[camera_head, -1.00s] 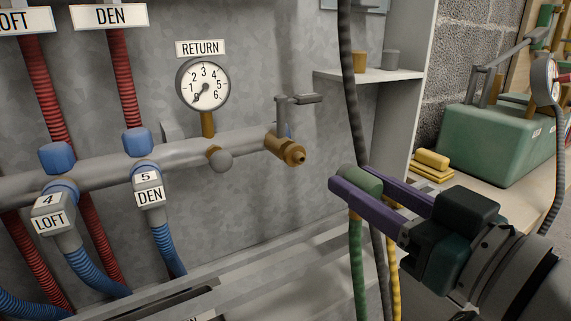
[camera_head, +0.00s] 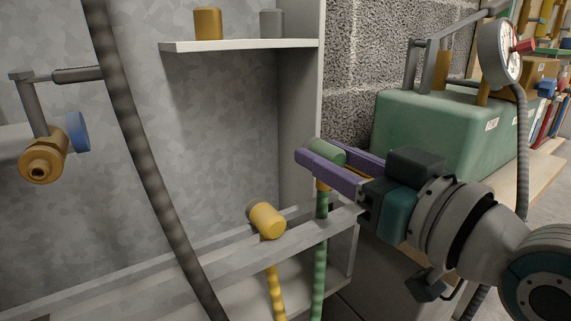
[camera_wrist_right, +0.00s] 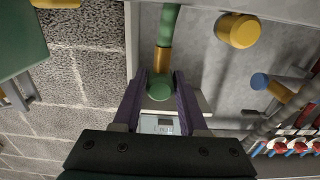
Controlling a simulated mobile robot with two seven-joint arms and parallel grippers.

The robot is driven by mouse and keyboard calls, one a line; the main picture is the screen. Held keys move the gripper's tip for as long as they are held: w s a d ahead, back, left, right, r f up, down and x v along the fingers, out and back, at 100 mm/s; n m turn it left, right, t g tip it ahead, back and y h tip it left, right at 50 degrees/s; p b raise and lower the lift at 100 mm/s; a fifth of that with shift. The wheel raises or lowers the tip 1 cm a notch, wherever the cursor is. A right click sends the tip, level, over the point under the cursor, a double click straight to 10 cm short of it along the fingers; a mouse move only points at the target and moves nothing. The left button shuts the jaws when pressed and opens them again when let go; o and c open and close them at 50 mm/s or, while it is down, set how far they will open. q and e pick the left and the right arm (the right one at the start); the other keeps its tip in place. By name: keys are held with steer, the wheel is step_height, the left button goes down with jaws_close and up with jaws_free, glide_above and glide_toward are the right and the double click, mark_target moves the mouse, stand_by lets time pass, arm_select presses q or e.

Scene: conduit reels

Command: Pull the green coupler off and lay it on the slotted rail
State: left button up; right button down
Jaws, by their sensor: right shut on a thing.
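The green coupler (camera_head: 326,151) is between the purple fingers of my right gripper (camera_head: 322,160), which is shut on it. In the right wrist view the coupler (camera_wrist_right: 159,88) shows end-on between the fingertips (camera_wrist_right: 159,92). A brass piece (camera_head: 322,184) and a green hose (camera_head: 320,262) run down from the coupler, and I see no gap between them. The slotted rail (camera_head: 342,222) runs along the wall below the gripper. The green hose passes at its right end. My left gripper is not in view.
A yellow coupler (camera_head: 267,220) with a yellow hose sits at the rail. A thick dark hose (camera_head: 141,150) crosses the left side. A shelf (camera_head: 240,44) with two small cylinders is above. A green case (camera_head: 440,130) with a gauge (camera_head: 499,54) stands behind the right gripper.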

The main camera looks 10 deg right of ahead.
mark_target(326, 187)
steer(key=shift+w+f+b, duration=0.3)
steer(key=shift+w+b, duration=0.05)
steer(key=shift+w, duration=0.15)
steer(key=shift+w+d+f, duration=0.1)
steer(key=shift+d+f, duration=0.05)
steer(key=shift+f, duration=0.15)
steer(key=shift+d+f+b, duration=0.1)
steer(key=shift+f+b, duration=0.3)
steer(key=shift+b, duration=0.1)
step_height(326, 187, down, 2)
steer(key=shift+f+b, duration=0.15)
steer(key=shift+b, duration=0.65)
steer(key=shift+f+b, duration=0.55)
steer(key=shift+f, duration=0.2)
steer(key=shift+p, duration=0.55)
